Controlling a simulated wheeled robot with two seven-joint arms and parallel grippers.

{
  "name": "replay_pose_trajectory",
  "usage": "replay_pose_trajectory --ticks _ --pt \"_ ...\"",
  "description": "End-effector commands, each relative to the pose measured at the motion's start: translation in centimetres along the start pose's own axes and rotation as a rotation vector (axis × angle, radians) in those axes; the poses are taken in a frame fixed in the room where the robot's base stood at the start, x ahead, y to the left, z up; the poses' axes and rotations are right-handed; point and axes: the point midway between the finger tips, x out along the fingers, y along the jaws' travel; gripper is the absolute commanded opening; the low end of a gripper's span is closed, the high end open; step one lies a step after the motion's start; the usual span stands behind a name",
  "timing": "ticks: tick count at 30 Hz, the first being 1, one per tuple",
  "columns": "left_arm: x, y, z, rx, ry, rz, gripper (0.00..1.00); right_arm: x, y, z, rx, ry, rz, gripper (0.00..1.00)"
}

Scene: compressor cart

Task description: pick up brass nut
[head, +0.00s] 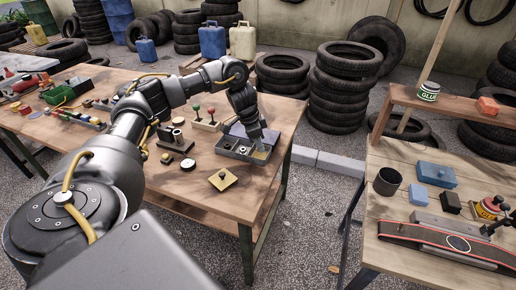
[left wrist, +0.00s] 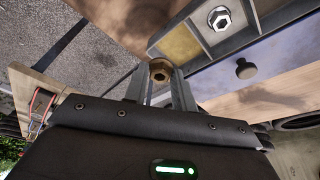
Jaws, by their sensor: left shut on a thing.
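The brass nut (left wrist: 160,69) is a hexagonal ring with a dark hole, seen in the left wrist view at the tips of my left gripper (left wrist: 158,82). The gripper is shut on it. In the head view my left gripper (head: 264,142) is over the right end of a grey compartment tray (head: 232,154) on the wooden workbench; the nut is too small to make out there. The tray's wall (left wrist: 205,62) shows beside the nut in the left wrist view. I cannot tell the nut's exact height. My right gripper is not in view.
A silver nut (left wrist: 220,18) lies in a tray compartment. A dark knob (left wrist: 245,69) is near the tray. A second table (head: 400,220) is at right, across a gap.

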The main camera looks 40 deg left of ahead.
Motion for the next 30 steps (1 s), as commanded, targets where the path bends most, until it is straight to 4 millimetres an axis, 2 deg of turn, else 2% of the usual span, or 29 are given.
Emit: replay_pose_trajectory --ticks 1,3,9,15,21,30 --pt "-1.4 1.0 -0.3 0.009 0.005 -0.003 0.04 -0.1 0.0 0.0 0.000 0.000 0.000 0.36" --pt "-3.1 2.4 -0.5 0.009 0.002 -0.003 0.04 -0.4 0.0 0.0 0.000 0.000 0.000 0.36" --pt "-4.8 6.7 -0.3 0.006 0.001 -0.002 0.04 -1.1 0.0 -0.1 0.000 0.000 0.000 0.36" --pt "-6.1 9.5 -0.2 0.003 0.001 -0.001 0.04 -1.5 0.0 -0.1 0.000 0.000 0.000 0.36" --pt "-6.5 10.7 -0.2 -0.001 0.000 -0.001 0.04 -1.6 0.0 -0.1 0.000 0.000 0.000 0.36" --pt "-6.6 10.8 0.0 -0.003 0.000 -0.001 0.04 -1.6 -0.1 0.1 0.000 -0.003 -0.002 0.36"
